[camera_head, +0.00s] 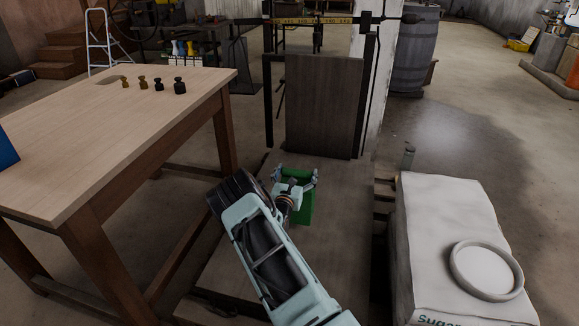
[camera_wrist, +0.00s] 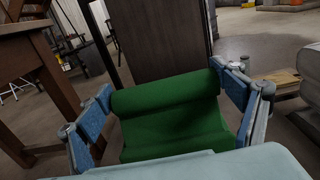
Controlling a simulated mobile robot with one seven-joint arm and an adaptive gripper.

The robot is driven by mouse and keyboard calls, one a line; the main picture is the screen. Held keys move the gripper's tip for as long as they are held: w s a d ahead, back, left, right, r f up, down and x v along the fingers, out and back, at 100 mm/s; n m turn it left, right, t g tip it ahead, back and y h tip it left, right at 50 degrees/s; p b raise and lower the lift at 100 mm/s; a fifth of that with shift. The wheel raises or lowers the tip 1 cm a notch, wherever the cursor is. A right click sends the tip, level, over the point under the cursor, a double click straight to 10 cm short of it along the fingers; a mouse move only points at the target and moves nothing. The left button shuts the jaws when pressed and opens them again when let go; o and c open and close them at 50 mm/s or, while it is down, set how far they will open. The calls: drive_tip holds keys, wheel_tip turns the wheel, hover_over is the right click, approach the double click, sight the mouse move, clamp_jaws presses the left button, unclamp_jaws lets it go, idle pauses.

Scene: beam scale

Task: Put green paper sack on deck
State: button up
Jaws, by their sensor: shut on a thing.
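The green paper sack (camera_head: 308,204) is in my gripper (camera_head: 296,178), low over the scale's deck (camera_head: 330,240) in the head view. In the wrist view the green sack (camera_wrist: 172,118), with a rolled top, fills the space between the blue finger pads of my gripper (camera_wrist: 165,98), which are shut on its sides. My arm hides part of the sack and deck in the head view. I cannot tell whether the sack's base touches the deck.
The scale's dark upright panel (camera_head: 322,105) stands behind the deck, with the beam (camera_head: 310,20) above. A wooden table (camera_head: 120,125) with several small weights (camera_head: 142,82) is at left. A large white sack (camera_head: 445,220) bearing a round dish (camera_head: 486,271) is at right.

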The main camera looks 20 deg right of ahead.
drive_tip(key=shift+s+d+f, duration=0.1)
drive_tip(key=shift+s+d, duration=0.1)
drive_tip(key=shift+d, duration=0.25)
drive_tip(key=f, duration=0.1)
drive_tip(key=f+b, duration=0.1)
drive_tip(key=f, duration=0.2)
drive_tip(key=shift+s+d+b, duration=0.25)
drive_tip(key=shift+d+b, duration=0.1)
drive_tip(key=shift+b, duration=0.05)
drive_tip(key=o, duration=1.7)
drive_tip(key=shift+s+f, duration=0.15)
drive_tip(key=shift+f, duration=0.35)
drive_tip(key=shift+o, duration=1.4)
drive_tip(key=shift+r, duration=0.1)
drive_tip(key=p, duration=0.4)
approach(302, 183)
drive_tip(key=shift+a+f, duration=0.3)
drive_tip(key=shift+f, duration=0.3)
